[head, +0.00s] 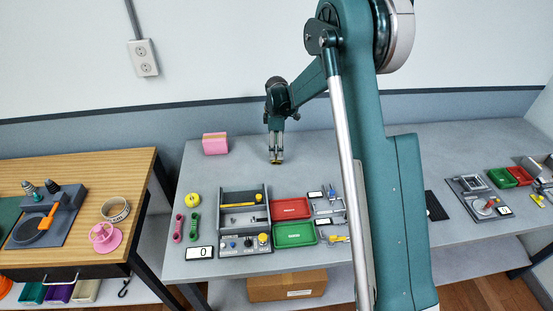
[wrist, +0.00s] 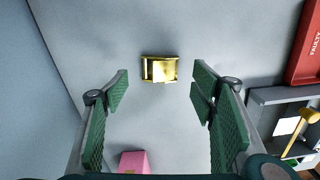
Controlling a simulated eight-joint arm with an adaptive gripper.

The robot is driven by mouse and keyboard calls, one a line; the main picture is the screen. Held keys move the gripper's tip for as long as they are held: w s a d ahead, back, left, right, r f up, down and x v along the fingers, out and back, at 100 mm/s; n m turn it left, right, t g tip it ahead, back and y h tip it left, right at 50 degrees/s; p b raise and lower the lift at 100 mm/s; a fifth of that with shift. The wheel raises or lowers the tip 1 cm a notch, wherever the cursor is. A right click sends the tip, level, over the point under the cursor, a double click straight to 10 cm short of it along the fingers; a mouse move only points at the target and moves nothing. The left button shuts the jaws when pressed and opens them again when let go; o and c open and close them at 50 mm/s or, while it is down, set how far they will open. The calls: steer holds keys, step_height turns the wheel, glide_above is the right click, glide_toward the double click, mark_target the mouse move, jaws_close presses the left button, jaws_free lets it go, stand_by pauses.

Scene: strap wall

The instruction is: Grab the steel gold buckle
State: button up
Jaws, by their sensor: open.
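The gold buckle (wrist: 159,69) lies on the grey table, shiny and roughly rectangular with a pale patch in its middle. It is ahead of my fingertips and roughly centred between them in the wrist view. My gripper (wrist: 160,88) is open, its green padded fingers spread to either side with nothing between them. In the head view my gripper (head: 276,153) points down over the back part of the table, and the small gold buckle (head: 277,162) shows just below it. I cannot tell the exact height gap.
A pink block (head: 215,144) stands to the left, also low in the wrist view (wrist: 133,161). Toward the front are a grey bin (head: 243,206) holding a yellow-handled tool, a red tray (head: 291,208) and a green tray (head: 294,235). The table around the buckle is clear.

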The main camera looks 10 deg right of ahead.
steer(key=shift+f, duration=2.05)
steer(key=shift+c, duration=0.3)
steer(key=c, duration=0.9)
